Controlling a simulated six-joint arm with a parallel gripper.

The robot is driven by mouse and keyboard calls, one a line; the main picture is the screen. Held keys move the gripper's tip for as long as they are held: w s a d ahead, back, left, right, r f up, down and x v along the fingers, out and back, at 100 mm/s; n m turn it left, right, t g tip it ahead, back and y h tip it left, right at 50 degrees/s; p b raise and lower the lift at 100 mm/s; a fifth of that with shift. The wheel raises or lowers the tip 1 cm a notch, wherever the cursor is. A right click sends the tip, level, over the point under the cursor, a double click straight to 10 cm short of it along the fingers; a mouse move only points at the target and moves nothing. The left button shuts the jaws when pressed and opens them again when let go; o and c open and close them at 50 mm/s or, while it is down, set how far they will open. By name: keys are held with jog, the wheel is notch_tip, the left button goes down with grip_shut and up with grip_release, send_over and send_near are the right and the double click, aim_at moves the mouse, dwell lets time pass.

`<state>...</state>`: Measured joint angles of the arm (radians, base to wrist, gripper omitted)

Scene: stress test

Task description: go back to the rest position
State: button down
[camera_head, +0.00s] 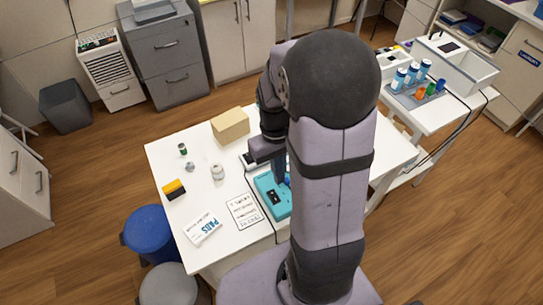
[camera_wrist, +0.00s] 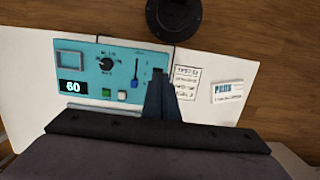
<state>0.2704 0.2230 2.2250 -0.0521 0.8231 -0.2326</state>
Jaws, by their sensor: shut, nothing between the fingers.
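My gripper (camera_wrist: 158,78) is shut and empty. In the wrist view its fingertips are over the right edge of a teal control panel (camera_wrist: 88,62). The panel has a display reading 60, a dark knob (camera_wrist: 106,64), a blue-handled lever (camera_wrist: 135,82), a green button (camera_wrist: 106,93) and a pale button. In the head view the teal panel (camera_head: 270,203) lies on the white table, partly hidden by my arm. I cannot tell whether the fingertips touch the panel.
The white table (camera_head: 165,152) also holds a cardboard box (camera_head: 230,125), a yellow-black block (camera_head: 174,189), small jars, a printed sheet (camera_head: 243,210) and a white pack (camera_head: 203,229). Stools stand at its left front. A side table with bottles (camera_head: 413,73) stands back right.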

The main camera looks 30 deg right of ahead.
jog(key=s+a+r+t, duration=0.1)
jog(key=s+a+r, duration=0.1)
jog(key=s+a, duration=0.3)
jog(key=a, duration=0.3)
jog(key=shift+s+a+t, duration=0.25)
jog(key=shift+a+t, duration=0.05)
jog(key=shift+r, duration=0.1)
dwell(1.1)
